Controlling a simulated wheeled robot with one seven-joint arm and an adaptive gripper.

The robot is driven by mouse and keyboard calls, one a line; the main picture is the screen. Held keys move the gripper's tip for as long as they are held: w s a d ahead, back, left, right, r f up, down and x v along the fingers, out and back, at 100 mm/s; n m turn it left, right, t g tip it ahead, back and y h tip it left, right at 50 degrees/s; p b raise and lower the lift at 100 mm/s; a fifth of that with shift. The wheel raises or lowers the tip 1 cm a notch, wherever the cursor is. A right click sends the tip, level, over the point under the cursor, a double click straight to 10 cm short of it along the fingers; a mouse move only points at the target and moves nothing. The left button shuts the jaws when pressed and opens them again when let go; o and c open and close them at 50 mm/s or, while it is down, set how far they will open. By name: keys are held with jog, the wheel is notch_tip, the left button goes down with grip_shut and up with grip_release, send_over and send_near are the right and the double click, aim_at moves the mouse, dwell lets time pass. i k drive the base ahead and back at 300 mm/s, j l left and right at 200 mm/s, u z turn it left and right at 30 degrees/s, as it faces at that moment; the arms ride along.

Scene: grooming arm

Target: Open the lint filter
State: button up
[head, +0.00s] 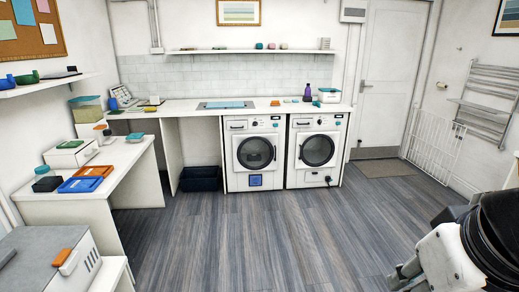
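Two white front-loading machines stand side by side under the back counter. The left machine (255,152) has a shut round dark door and a small blue square panel (255,180) low on its front. The right machine (316,150) also has a shut round door, with a small dark fitting (327,181) low on its front. No part is clearly recognisable as a lint filter from here. My arm fills the lower right corner, and metallic parts, perhaps my gripper (402,276), show at its left edge. They are far from the machines, and the finger opening is unclear.
Open wood-look floor (270,240) lies before the machines. A dark bin (199,178) stands left of them. A white side counter (105,183) with trays runs along the left. A white gate (431,146) and drying rack (487,103) are at right.

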aim_at(237, 124)
jog(key=i, duration=3.85)
jog(key=i+u, duration=0.15)
jog(key=i, duration=0.35)
jog(key=i+l+u, duration=0.15)
jog(key=i, duration=0.35)
